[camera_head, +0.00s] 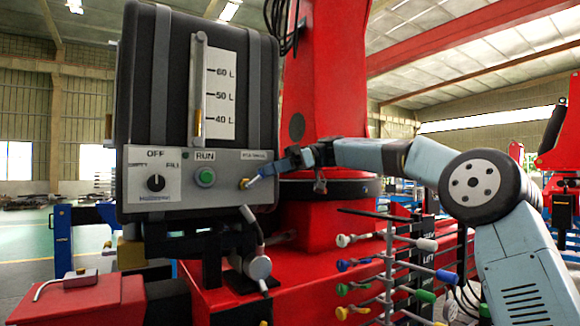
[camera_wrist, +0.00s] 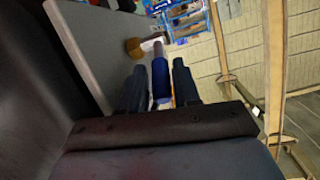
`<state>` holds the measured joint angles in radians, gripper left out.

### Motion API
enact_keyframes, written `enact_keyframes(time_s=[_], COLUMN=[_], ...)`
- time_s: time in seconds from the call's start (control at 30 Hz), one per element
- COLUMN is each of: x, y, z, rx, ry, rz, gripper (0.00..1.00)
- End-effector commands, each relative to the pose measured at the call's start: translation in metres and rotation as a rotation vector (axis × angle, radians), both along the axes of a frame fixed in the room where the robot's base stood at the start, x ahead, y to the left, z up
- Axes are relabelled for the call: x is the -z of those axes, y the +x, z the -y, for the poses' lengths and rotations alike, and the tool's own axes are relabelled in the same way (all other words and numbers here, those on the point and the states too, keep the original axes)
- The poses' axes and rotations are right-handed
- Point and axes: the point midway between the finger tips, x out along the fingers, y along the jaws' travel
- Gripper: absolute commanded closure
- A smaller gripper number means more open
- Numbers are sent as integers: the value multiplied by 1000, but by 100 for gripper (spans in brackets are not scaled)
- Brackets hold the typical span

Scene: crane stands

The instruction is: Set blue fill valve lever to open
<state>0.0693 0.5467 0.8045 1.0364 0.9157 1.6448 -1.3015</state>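The blue lever handle (camera_wrist: 161,80) lies between the two fingers of my gripper (camera_wrist: 159,85) in the wrist view. Its far end meets a white stem and a round brass fitting (camera_wrist: 134,47) on the grey panel. The fingers are close on both sides of the handle; whether they touch it I cannot tell. The fingers hide most of the lever there.
The panel carries a black rotary knob (camera_head: 156,183) and a green RUN button (camera_head: 205,177). Above is a black tank (camera_head: 150,90) with a level gauge (camera_head: 220,95). Levers with coloured knobs (camera_head: 343,265) stand at lower right.

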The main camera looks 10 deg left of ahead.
Motion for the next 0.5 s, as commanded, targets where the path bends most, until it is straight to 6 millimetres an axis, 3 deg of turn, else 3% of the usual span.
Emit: enact_keyframes(time_s=[0.5], x=[-24], y=[58], z=[74], rx=[1], ry=[2], rz=[-1], gripper=[68])
